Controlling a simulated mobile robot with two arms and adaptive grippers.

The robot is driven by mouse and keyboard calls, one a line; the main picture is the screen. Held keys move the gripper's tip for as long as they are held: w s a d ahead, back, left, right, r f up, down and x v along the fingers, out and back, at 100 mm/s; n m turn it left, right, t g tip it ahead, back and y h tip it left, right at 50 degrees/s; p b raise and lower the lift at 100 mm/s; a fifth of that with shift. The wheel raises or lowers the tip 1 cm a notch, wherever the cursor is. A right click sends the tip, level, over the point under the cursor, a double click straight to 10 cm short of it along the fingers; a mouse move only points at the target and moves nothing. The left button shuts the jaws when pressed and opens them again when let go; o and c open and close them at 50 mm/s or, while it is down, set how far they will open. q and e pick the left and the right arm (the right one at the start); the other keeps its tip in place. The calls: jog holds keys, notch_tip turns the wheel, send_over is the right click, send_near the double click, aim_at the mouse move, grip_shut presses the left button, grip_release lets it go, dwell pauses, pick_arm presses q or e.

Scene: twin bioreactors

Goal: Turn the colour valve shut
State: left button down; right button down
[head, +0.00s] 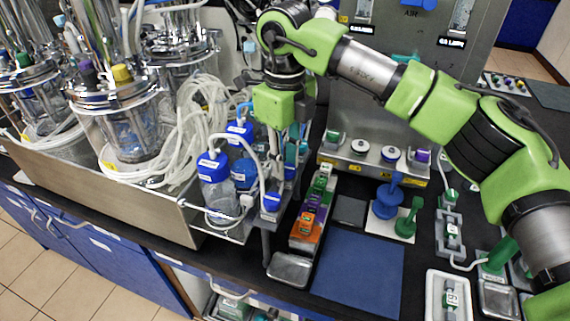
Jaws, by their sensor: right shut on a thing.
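My right gripper (296,143) hangs from the green arm that comes in from the right, pointing down behind the rack of blue-capped bottles. Its fingers are shut on a small teal part (291,157), mostly hidden by the fingers and the bottles. I cannot tell whether this part is the colour valve, nor how its handle is turned. No other colour valve can be picked out with certainty. My left gripper is not in view.
Blue-capped bottles (213,168) and looped white tubing (190,125) crowd the gripper's left. Steel-lidded glass vessels (118,92) stand further left. A strip of coloured clips (306,228) lies in front, beside a clear blue mat (360,270). A grey control unit (345,115) stands behind.

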jog(key=shift+w+r+m, duration=0.1)
jog(key=shift+m, duration=0.4)
jog(key=c, duration=1.8)
grip_release()
notch_tip(320, 180, up, 12)
